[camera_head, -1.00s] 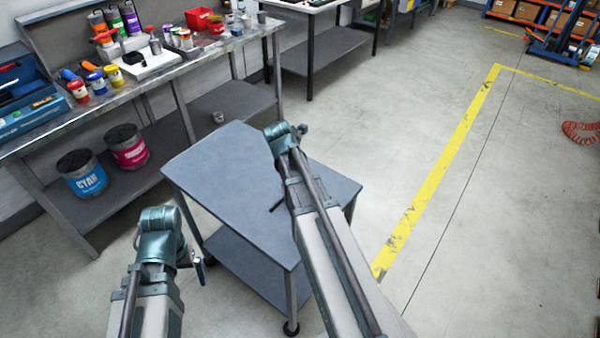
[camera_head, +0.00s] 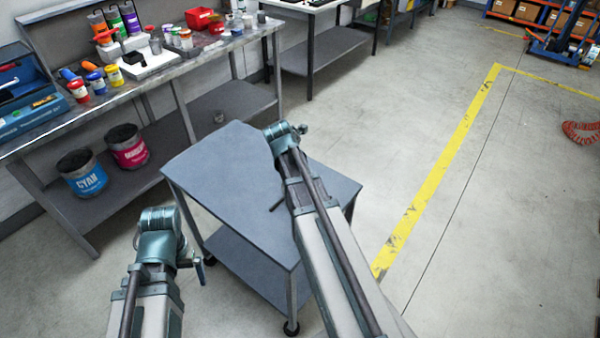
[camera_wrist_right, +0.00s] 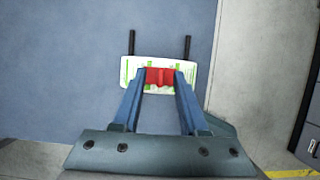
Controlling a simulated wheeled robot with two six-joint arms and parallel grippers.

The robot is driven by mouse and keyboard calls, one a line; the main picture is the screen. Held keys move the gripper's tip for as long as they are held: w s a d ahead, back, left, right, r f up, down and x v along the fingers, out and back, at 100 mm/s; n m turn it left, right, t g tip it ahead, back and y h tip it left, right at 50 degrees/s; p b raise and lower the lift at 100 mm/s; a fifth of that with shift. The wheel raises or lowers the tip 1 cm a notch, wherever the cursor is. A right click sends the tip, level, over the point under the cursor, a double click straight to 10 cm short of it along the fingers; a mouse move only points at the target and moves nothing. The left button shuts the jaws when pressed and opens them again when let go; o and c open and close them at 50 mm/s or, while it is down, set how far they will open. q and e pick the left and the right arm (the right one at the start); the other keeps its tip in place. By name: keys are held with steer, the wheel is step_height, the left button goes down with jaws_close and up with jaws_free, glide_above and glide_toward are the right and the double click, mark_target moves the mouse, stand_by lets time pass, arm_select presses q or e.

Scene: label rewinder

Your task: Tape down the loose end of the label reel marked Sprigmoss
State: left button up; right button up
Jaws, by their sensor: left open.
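In the right wrist view, my right gripper (camera_wrist_right: 161,78) has its two blue fingers against the sides of a small red piece (camera_wrist_right: 160,77). The red piece lies in the middle of a white block with green marks (camera_wrist_right: 130,68). Two thin black rods stick out beyond this block. No name can be read on it, and no label reel can be made out for certain. In the head view the forearm hides the right gripper. My left gripper (camera_head: 201,268) is open beside the near left side of the cart, small and partly hidden by its wrist.
The grey-blue cart (camera_head: 225,170) has a bare top left of my right arm. A workbench (camera_head: 150,80) with ink jars and a blue toolbox (camera_head: 30,105) stands at the left. Cyan (camera_head: 83,175) and magenta (camera_head: 127,147) buckets sit on its shelf.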

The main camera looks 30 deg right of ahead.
steer(key=shift+r, duration=0.1)
steer(key=p+v, duration=1.2)
steer(key=v, duration=0.1)
steer(key=shift+a+r+p, duration=0.25)
steer(key=shift+p, duration=0.15)
steer(key=s+a+f+m+y+b, duration=0.1)
steer(key=s+a+f+m+b, duration=0.1)
steer(key=a+m, duration=0.4)
steer(key=s+a+f+m+g+y+b, duration=0.1)
steer(key=s+a+f+m+b, duration=0.2)
steer(key=s+a+m, duration=0.3)
steer(key=s+a+f+m+b, duration=0.3)
steer(key=s+a+m, duration=0.3)
steer(key=a, duration=0.7)
steer(key=shift+s+f+m+g+y, duration=0.2)
steer(key=shift+f+m+g+y, duration=0.2)
steer(key=shift+f, duration=0.45)
